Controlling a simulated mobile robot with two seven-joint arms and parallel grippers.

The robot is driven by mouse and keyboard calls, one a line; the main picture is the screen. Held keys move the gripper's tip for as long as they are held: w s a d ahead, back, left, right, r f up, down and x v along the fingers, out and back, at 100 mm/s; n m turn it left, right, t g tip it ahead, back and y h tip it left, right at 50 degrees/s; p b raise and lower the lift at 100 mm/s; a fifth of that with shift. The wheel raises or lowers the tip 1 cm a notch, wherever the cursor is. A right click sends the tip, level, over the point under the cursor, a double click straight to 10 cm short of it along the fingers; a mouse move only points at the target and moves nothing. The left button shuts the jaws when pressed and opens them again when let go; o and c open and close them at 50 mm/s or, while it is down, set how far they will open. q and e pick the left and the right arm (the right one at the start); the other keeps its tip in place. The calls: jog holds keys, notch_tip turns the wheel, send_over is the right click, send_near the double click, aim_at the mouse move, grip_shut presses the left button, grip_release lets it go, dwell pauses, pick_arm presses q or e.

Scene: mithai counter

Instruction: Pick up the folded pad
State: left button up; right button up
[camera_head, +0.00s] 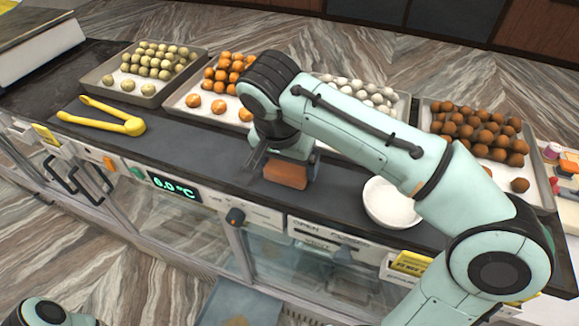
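The folded pad, a small orange-brown block (286,175), is on the dark counter top near its front edge, below the end of my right arm. My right gripper (286,168) points down at the pad, with a finger showing at its left side and another at its right. I cannot tell whether the fingers touch it or whether it is lifted. The arm hides the pad's top and back. Of my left arm, only a part shows at the bottom left corner; its gripper is out of view.
Trays of pale green (165,98), orange (183,108), white (402,103) and brown sweets (542,192) line the back. Yellow tongs (105,117) lie left. A white bowl (390,203) stands right of the pad. Bare counter lies between tongs and pad.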

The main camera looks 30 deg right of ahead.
aim_at(288, 165)
jog(key=shift+c, duration=0.4)
jog(key=shift+r, duration=0.3)
notch_tip(288, 165, up, 8)
jog(key=shift+w+r, duration=0.1)
jog(key=shift+r, duration=0.55)
jog(key=shift+o, duration=1)
jog(key=shift+c, duration=0.5)
